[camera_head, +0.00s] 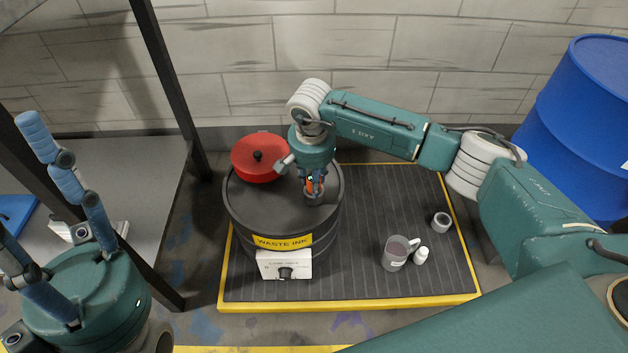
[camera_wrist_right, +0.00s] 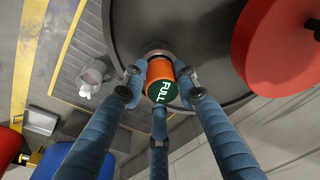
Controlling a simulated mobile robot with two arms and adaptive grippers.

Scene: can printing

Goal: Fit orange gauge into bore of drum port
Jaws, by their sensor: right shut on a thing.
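The orange gauge (camera_head: 311,187) is held by my right gripper (camera_head: 313,184) over the black drum (camera_head: 255,212) labelled WASTE INK.
A blue barrel (camera_head: 575,120) stands at the right.

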